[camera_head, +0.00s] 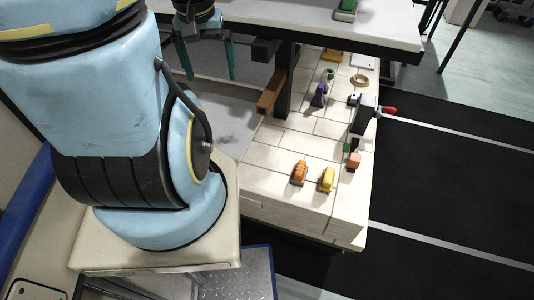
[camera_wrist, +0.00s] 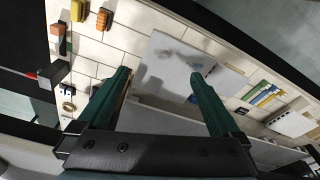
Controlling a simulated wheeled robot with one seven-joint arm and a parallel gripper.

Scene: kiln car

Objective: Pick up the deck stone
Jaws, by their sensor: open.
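The kiln car's pale brick deck (camera_head: 275,150) carries several small pieces; I cannot tell for sure which is the deck stone. An orange block (camera_head: 299,173) and a yellow block (camera_head: 327,180) lie near the front, with a salmon block (camera_head: 354,161) by the right edge. My gripper (camera_head: 208,76) hangs left of the deck's far part, fingers apart and empty. In the wrist view its fingers (camera_wrist: 161,74) frame a pale grey slab (camera_wrist: 178,62) with dark smudges, without visibly holding it.
A white raised shelf (camera_head: 270,20) with a dark edge and post (camera_head: 284,95) stands over the deck's far part. A dark box with a red knob (camera_head: 389,110) stands at the deck's right edge. Black floor (camera_head: 450,180) to the right is clear.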

